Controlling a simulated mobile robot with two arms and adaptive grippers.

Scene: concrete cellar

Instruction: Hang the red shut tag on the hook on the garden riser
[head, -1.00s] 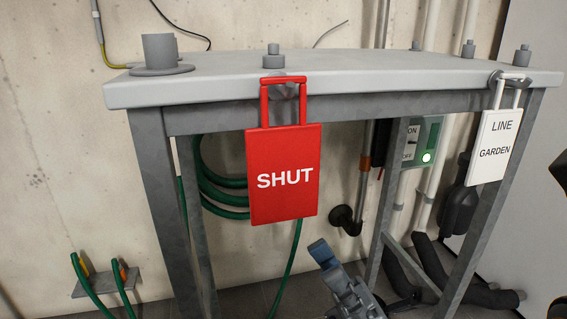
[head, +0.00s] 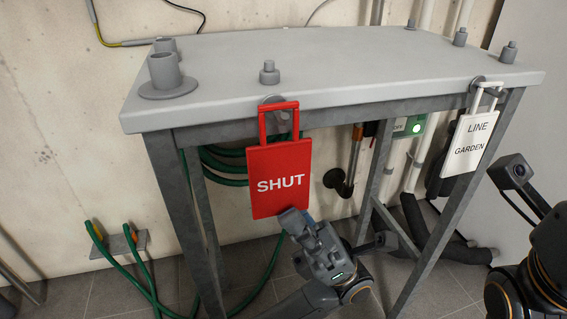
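The red SHUT tag (head: 281,182) hangs upright by its red loop from a hook (head: 274,104) at the front edge of the grey table. My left gripper (head: 293,222) is just below and in front of the tag, its tip overlapping the lower edge in the picture. I cannot tell whether it touches the tag or how far its fingers are apart. My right arm is at the right edge, and its fingers do not show. Pipes stand behind the table; I cannot make out a hook on a garden riser.
A white LINE GARDEN tag (head: 470,141) hangs at the table's (head: 330,72) right front. Several grey posts stand on the tabletop.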

